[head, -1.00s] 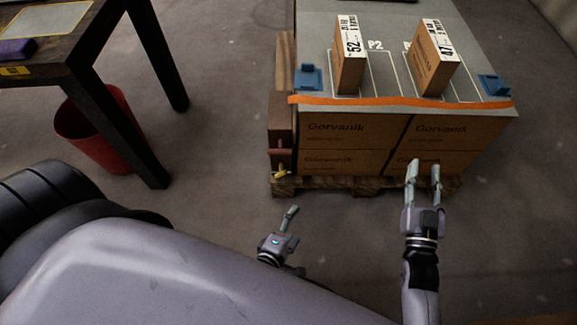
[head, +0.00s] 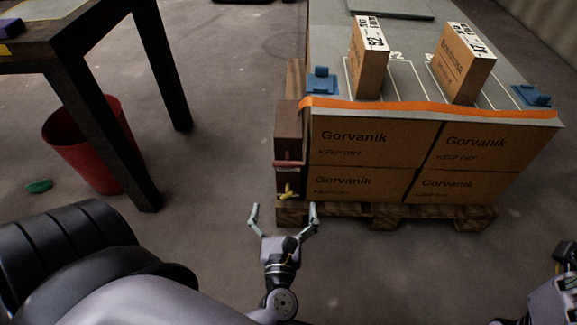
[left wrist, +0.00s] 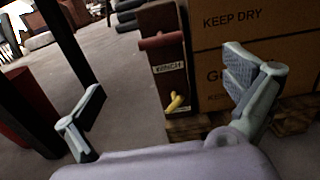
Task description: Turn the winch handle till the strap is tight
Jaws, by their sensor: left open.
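The winch (head: 289,125) is a dark brown box at the left front corner of the carton stack. It has a red bar handle (head: 289,164) across its front and a yellow lever (head: 287,191) below. An orange strap (head: 430,111) runs along the top front edge of the cartons and looks wavy. My left gripper (head: 284,211) is open and empty, just in front of and below the winch. In the left wrist view the red bar (left wrist: 160,41) and yellow lever (left wrist: 175,101) lie beyond the spread fingers, apart from them. My right arm shows at the lower right edge; its fingers cannot be made out.
Cartons (head: 365,140) stand on a wooden pallet (head: 390,214). Two small boxes (head: 368,70) (head: 463,65) and blue corner pieces (head: 321,84) sit on top. A dark table (head: 100,100) and red bin (head: 75,150) stand left. The floor before the pallet is clear.

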